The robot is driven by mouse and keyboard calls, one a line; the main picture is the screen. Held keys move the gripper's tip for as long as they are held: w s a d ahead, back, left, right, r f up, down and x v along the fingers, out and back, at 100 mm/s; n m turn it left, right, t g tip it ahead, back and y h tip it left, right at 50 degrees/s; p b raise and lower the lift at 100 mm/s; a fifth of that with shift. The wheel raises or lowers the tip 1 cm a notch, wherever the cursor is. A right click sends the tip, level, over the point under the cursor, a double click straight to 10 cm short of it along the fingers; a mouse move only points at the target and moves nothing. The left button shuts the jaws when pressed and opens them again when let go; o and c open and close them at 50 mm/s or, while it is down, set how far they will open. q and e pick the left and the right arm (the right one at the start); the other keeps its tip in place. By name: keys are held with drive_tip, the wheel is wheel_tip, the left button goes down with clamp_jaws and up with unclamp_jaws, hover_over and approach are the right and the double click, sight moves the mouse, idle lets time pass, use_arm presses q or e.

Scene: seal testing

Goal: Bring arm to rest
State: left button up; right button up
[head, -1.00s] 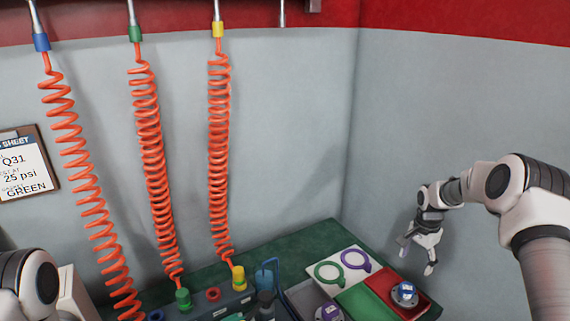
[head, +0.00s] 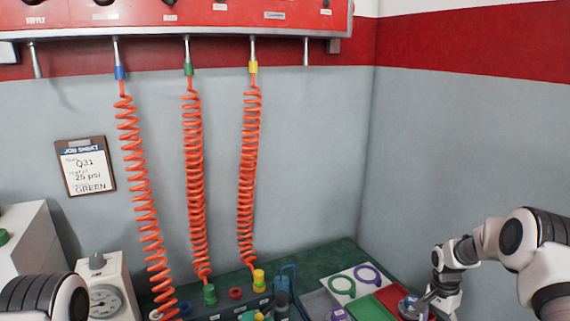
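My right arm comes in from the right, and its gripper (head: 437,304) hangs over the right end of the green bench. Its fingers look spread, with the tips near the bottom edge of the head view. A round grey part with a blue top (head: 408,304) sits on the red section of the tray (head: 388,296), just left of the gripper. I cannot tell whether they touch. Of my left arm only a rounded link shows at the lower left; its gripper is out of view.
Orange coiled hoses (head: 194,180) hang from the red supply panel (head: 200,14) to the bench. A gauge box (head: 104,285) stands left. Space before the right wall is clear.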

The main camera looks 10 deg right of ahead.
drive_tip(key=s+a+f+n+g, duration=0.35)
drive_tip(key=s+a+f, duration=0.75)
drive_tip(key=s+a, duration=0.45)
drive_tip(key=s+a+n+t, duration=0.1)
drive_tip(key=s+a+n, duration=0.1)
drive_tip(key=s, duration=0.4)
drive_tip(key=s+a+n+t, duration=0.1)
drive_tip(key=s+a+n, duration=0.2)
drive_tip(key=s, duration=0.3)
drive_tip(key=s+a+n+t+p, duration=0.1)
drive_tip(key=s+a+n+t, duration=0.1)
drive_tip(key=s, duration=0.4)
drive_tip(key=shift+s+a+n, duration=0.15)
drive_tip(key=shift+a+n, duration=0.55)
drive_tip(key=shift+n, duration=0.25)
drive_tip(key=shift+r, duration=0.15)
